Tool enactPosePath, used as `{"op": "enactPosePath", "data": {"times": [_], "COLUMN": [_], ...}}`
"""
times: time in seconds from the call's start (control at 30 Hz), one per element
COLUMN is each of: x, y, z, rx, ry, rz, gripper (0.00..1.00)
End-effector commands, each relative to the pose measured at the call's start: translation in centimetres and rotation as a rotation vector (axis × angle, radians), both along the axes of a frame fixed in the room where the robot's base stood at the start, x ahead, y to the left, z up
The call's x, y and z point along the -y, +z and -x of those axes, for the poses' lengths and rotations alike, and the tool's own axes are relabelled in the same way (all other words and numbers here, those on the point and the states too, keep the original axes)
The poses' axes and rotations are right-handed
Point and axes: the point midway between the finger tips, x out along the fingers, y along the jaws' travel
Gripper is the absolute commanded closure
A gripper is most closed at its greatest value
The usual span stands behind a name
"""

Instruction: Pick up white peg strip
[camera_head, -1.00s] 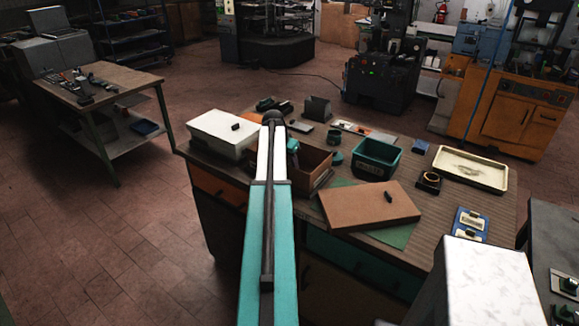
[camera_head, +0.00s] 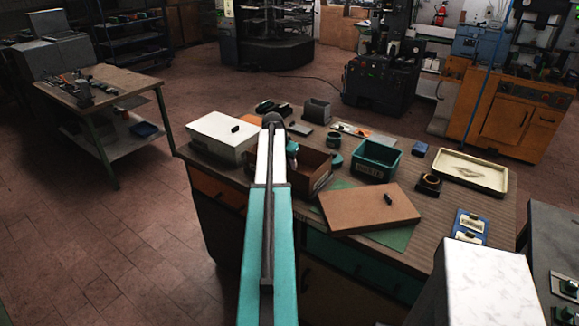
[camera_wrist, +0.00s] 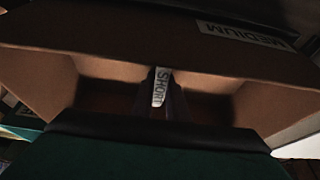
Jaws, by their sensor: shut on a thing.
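In the wrist view my gripper (camera_wrist: 166,106) points down into an open brown cardboard box (camera_wrist: 250,105). Its two dark fingers are close together, shut on a narrow white strip (camera_wrist: 160,88) that bears the word SHORT. The strip's lower end and the fingertips are in shadow, so I cannot tell whether it touches the box floor. A white MEDIUM label (camera_wrist: 240,35) is on the box's wall. In the head view the same box (camera_head: 318,170) stands on the bench beside my white and teal arm, which hides the gripper and the strip.
A white lidded box (camera_head: 222,130) is left of my arm. A teal bin (camera_head: 374,160), a closed brown box (camera_head: 365,210) on a green mat and a cream tray (camera_head: 470,170) are to the right. A grey holder (camera_head: 318,110) and small items lie behind.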

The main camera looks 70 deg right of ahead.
Motion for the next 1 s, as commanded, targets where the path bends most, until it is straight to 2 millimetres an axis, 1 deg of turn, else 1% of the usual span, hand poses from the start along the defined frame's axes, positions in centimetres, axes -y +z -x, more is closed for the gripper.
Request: {"op": "enactPosePath", "data": {"times": [0.17, 0.27, 0.37, 0.7, 0.9, 1.0], "x": [0.1, 0.1, 0.1, 0.1, 0.1, 0.0], "y": [0.9, 1.8, 2.9, 7.4, 9.3, 9.8], "z": [0.0, 0.0, 0.0, 0.0, 0.0, 0.0], "rx": [0.001, 0.001, 0.001, 0.001, 0.001, 0.0], "ry": [0.0, -0.001, 0.001, -0.001, -0.001, 0.0], "rz": [0.001, 0.002, 0.002, 0.002, 0.001, 0.0], "gripper": [1.0, 1.0, 1.0, 1.0, 1.0, 1.0]}}
